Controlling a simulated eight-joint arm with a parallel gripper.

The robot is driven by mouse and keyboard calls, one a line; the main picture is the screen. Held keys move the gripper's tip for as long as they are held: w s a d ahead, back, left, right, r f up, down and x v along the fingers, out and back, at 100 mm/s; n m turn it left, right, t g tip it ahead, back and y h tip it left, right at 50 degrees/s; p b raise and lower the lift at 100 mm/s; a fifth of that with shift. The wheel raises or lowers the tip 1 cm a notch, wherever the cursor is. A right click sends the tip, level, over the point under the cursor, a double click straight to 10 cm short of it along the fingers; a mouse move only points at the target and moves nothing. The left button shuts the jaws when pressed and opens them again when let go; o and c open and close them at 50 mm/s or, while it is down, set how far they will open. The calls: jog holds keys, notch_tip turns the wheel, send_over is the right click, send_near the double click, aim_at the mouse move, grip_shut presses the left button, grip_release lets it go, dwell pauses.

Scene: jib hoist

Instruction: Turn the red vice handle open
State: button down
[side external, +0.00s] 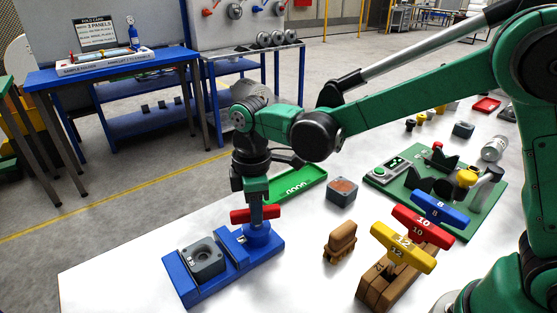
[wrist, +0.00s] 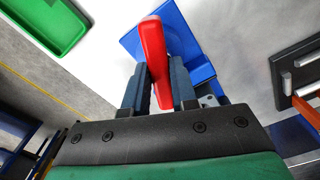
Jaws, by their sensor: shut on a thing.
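The red vice handle (side external: 255,215) is a bar on top of the blue vice (side external: 228,262) at the front left of the white table. In the wrist view the red handle (wrist: 155,62) runs up between the fingers of my gripper (wrist: 158,85). My gripper comes straight down from above in the side view (side external: 256,200) and is shut on the handle. A dark grey block with a round hole (side external: 205,259) sits between the blue jaws of the vice. The fingertips are partly hidden by the handle in the side view.
A green tray (side external: 297,187) and a grey block with a brown top (side external: 342,190) lie behind the vice. A brown block (side external: 340,242) and a wooden rack of coloured T-handles (side external: 405,270) stand to the right. The table left of the vice is clear.

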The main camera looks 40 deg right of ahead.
dwell(0.5)
jog(key=c, duration=0.7)
grip_release()
jog(key=shift+r, duration=2.85)
jog(key=shift+d, duration=0.15)
jog(key=s+d+r+m+t, duration=0.1)
jog(key=s+d+m+t, duration=0.6)
jog(key=d+m, duration=0.4)
jog(key=shift+s+d+m, duration=0.3)
jog(key=shift+s+m, duration=0.6)
jog(key=shift+m, duration=0.1)
